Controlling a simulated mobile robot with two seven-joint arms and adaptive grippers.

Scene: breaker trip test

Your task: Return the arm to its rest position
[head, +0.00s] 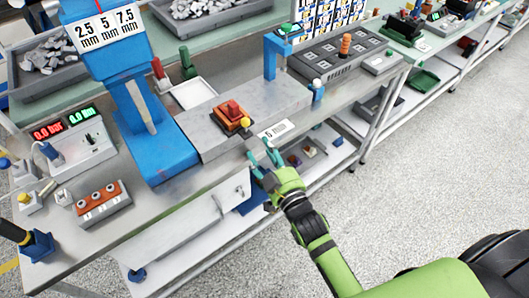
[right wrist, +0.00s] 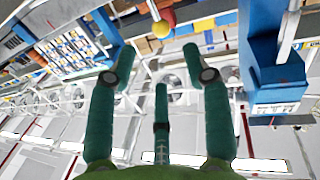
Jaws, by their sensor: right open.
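My right arm comes in from the lower right in the head view. Its green gripper (head: 265,160) is at the bench's front edge, just in front of a grey block carrying an orange unit with a red knob (head: 232,112). In the right wrist view the gripper (right wrist: 160,65) has its teal fingers spread, with nothing between them. A yellow ball and a red ball (right wrist: 163,22) show beyond the fingertips there. My left gripper is in neither view.
A blue press (head: 130,90) stands on the bench (head: 95,240) left of the block. An orange-topped box (head: 103,200) and a meter with red and green digits (head: 75,140) sit further left. Floor (head: 410,160) in front is clear.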

